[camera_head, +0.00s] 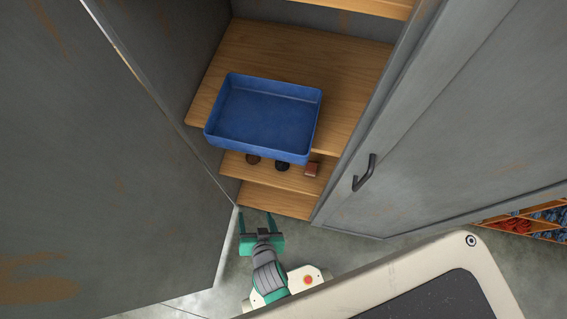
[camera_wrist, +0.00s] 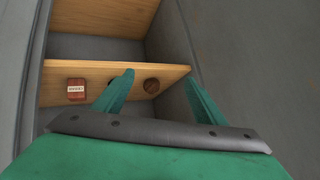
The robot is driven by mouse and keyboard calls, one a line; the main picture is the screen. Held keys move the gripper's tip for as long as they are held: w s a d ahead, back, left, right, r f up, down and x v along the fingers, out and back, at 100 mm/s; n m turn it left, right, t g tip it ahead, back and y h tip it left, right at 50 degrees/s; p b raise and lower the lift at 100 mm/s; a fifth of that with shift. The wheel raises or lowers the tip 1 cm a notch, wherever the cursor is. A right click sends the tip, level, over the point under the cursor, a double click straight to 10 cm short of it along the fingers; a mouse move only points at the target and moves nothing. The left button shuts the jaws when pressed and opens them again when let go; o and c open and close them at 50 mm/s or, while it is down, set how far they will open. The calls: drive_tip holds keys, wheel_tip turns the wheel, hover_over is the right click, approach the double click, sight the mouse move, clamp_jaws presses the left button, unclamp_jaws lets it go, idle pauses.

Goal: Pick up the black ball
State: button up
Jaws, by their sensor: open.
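The black ball (camera_head: 282,166) sits on a middle wooden shelf of the grey cabinet, partly hidden under the front edge of a blue tray. In the wrist view it is mostly hidden behind the left finger. A dark brown ball (camera_head: 253,160) lies left of it in the head view; in the wrist view the brown ball (camera_wrist: 151,85) shows between the fingers. My green gripper (camera_head: 255,222) is open and empty, in front of the lower shelves and apart from the balls. Its fingers (camera_wrist: 159,82) point toward the shelf in the wrist view.
A small red box with a pale label (camera_head: 312,169) sits right of the black ball. The blue tray (camera_head: 262,150) overhangs from the shelf above. Open grey doors (camera_head: 110,170) flank the cabinet. A crate of wool (camera_head: 530,222) stands at the far right.

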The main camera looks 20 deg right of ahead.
drive_tip(key=w+f+m+g, duration=0.2)
drive_tip(key=w+f, duration=0.2)
drive_tip(key=m+g+h, duration=0.4)
drive_tip(key=m+g, duration=0.2)
drive_tip(key=m, duration=0.2)
approach(280, 163)
drive_tip(key=x, duration=0.5)
drive_tip(key=shift+w+f, duration=0.15)
drive_tip(key=shift+f, duration=0.25)
drive_tip(key=shift+x, duration=2.6)
drive_tip(key=shift+d+r, duration=0.1)
drive_tip(key=c, duration=1.1)
